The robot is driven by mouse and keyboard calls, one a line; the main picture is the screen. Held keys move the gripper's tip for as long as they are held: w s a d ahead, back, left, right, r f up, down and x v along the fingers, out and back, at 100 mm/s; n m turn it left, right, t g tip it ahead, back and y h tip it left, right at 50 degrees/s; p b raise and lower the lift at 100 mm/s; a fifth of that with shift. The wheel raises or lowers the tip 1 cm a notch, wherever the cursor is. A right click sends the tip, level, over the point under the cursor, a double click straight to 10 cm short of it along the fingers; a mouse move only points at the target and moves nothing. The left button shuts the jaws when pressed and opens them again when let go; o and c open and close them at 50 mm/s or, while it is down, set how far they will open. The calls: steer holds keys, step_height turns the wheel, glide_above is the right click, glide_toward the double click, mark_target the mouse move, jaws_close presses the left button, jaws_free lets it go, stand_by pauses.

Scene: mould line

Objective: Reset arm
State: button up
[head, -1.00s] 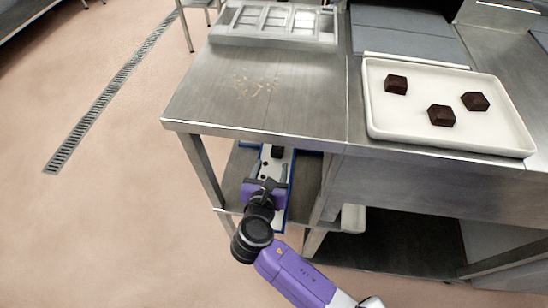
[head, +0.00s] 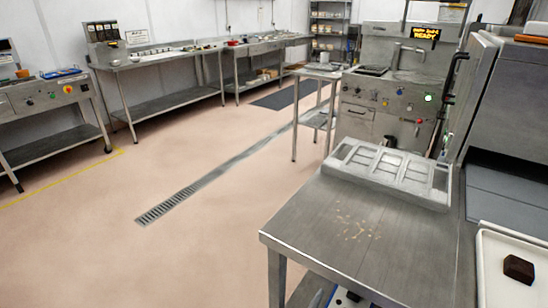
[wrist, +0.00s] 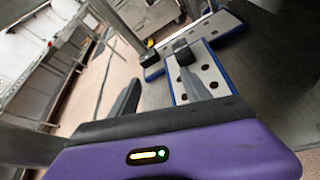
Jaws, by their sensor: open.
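My gripper (wrist: 157,78) shows in the wrist view with its two dark fingers apart and nothing between them. Its purple body fills the bottom of that view. White boards with blue edges and dark holes (wrist: 212,74) lie beyond the right finger, on a dark grey surface. Whether that finger touches them I cannot tell. In the head view my arm and gripper are out of frame; only a bit of the white and blue board (head: 345,298) shows below the steel table's front edge.
The steel table (head: 310,215) bears crumbs (head: 358,226) and a grey mould tray (head: 388,172). At right, a white tray (head: 490,265) holds a dark chocolate (head: 519,268). A machine (head: 385,105) stands behind. The floor (head: 120,240) to the left is open, with a drain grate (head: 205,182).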

steer(key=s+a+r+m+t+y, duration=0.1)
steer(key=s+a+r+m+y, duration=0.1)
steer(key=s+m+y, duration=0.3)
steer(key=s+a+r+m+t+y, duration=0.2)
steer(key=s+a+r+m+y, duration=0.15)
steer(key=s+m, duration=0.4)
steer(key=s+d+r+m, duration=0.3)
steer(key=s+m, duration=0.1)
steer(key=s, duration=0.3)
steer(key=s+d+r+m+h+p, duration=0.1)
steer(key=s+d+r+m, duration=0.3)
steer(key=s, duration=0.4)
steer(key=s+d+r+m+h+p, duration=0.1)
steer(key=s+d+r+m, duration=0.2)
steer(key=s+m, duration=0.2)
steer(key=s, duration=0.3)
steer(key=shift+s+d+r+m, duration=0.2)
steer(key=shift+s+d+m, duration=0.05)
steer(key=shift+m, duration=0.1)
